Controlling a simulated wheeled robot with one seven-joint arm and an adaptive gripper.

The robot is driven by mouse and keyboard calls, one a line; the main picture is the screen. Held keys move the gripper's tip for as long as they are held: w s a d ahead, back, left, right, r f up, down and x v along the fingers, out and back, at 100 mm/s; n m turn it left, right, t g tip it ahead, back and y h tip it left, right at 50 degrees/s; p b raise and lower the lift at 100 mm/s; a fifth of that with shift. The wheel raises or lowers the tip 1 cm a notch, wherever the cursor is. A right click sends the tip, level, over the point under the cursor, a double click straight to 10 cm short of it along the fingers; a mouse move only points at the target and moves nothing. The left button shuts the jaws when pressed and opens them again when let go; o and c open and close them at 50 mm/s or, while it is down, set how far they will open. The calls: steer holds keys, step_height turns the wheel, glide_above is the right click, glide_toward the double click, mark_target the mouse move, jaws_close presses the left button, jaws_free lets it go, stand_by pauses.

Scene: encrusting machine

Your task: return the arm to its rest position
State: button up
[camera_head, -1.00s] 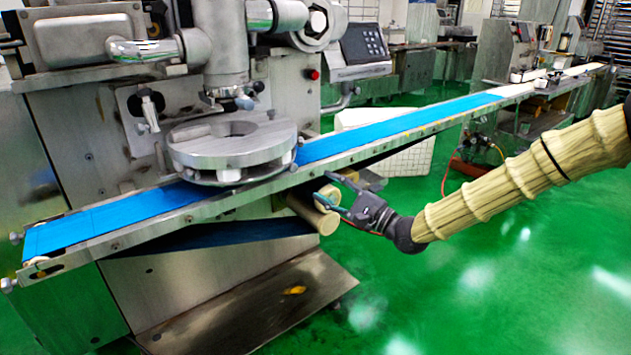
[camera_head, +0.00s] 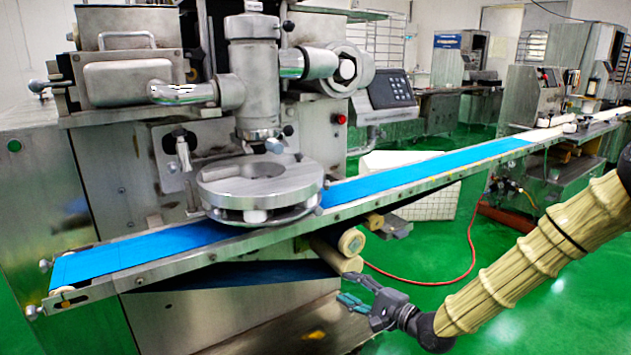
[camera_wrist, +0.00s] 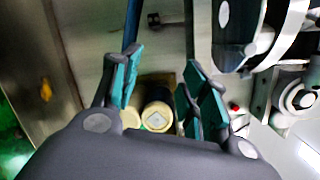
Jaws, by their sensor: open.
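My arm, in a tan ribbed sleeve, comes in from the right edge of the head view. My gripper (camera_head: 362,289) is at its lower left end, below the blue conveyor belt and beside the front of the machine. In the wrist view my gripper (camera_wrist: 158,85) has its two teal-padded fingers spread apart. Nothing is between the pads. Behind the gap, the round ends of two cream rollers (camera_wrist: 158,116) show. In the head view these rollers (camera_head: 351,241) sit under the conveyor, above and left of my gripper.
The conveyor (camera_head: 420,174) runs from lower left to upper right, with the encrusting machine (camera_head: 262,185) over it. A white crate (camera_head: 440,200) stands behind the belt. A red hose (camera_head: 470,235) lies on the green floor. A steel tray (camera_head: 290,335) is low in front.

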steer(key=s+f+n+g+h, duration=0.2)
steer(key=s+f, duration=0.3)
steer(key=f, duration=0.4)
steer(key=s+f+n+g+h, duration=0.1)
steer(key=s+f+h, duration=0.1)
steer(key=s+f, duration=0.5)
steer(key=s+d+f+n+g+h, duration=0.35)
steer(key=s+f, duration=0.55)
steer(key=s, duration=0.3)
steer(key=s+d+f+n+g+h, duration=0.3)
steer(key=s+d+f+n+g, duration=0.1)
steer(key=s+f, duration=0.6)
steer(key=s+d+n+g+h, duration=0.2)
steer(key=s+d+n, duration=0.15)
steer(key=s, duration=0.65)
step_height(320, 180, up, 22)
steer(key=p, duration=2.2)
steer(key=shift+s+d+r+m, duration=0.15)
steer(key=shift+s+r+m, duration=0.05)
steer(key=shift+r+m, duration=0.1)
